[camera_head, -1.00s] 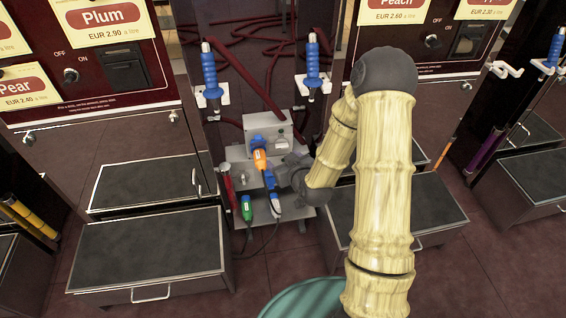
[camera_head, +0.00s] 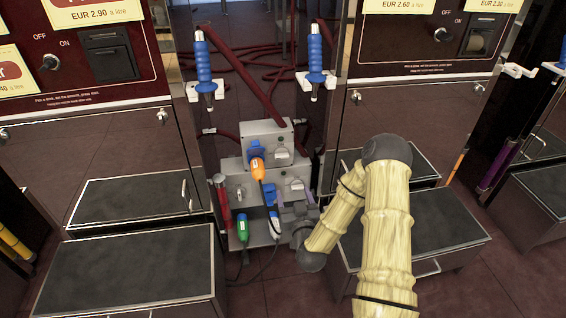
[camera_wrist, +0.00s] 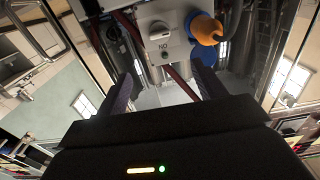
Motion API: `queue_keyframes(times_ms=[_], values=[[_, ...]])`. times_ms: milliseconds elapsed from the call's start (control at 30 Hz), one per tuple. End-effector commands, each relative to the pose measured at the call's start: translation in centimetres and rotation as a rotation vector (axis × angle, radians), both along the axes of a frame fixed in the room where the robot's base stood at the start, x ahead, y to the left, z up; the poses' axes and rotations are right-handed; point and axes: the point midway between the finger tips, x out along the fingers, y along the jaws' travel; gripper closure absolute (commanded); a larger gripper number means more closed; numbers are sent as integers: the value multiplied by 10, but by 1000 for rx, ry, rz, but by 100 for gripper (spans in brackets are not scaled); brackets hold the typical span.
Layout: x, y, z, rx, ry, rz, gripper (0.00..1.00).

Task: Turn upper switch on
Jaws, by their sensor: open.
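The upper grey box (camera_head: 263,133) carries a blue socket with an orange plug (camera_head: 257,168) and, to its right, the upper switch (camera_head: 282,153). My gripper (camera_head: 308,199) is low at the right of the lower box. In the wrist view its dark fingers are apart and empty (camera_wrist: 165,88), with the upper box beyond them.
A green plug (camera_head: 243,228) and a red cylinder (camera_head: 222,198) stand at the left of the lower shelf. Two blue nozzles (camera_head: 203,62) (camera_head: 316,55) hang above on white holders. Dark-topped steps (camera_head: 125,275) flank the boxes. Cables hang down in front.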

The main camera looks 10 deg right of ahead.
Motion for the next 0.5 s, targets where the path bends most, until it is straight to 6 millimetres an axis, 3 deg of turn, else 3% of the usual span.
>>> queue_keyframes(times_ms=[267,500], values=[[17,-1,-2,-1,-2,-1,31],[57,-2,-2,0,-3,-4,31]])
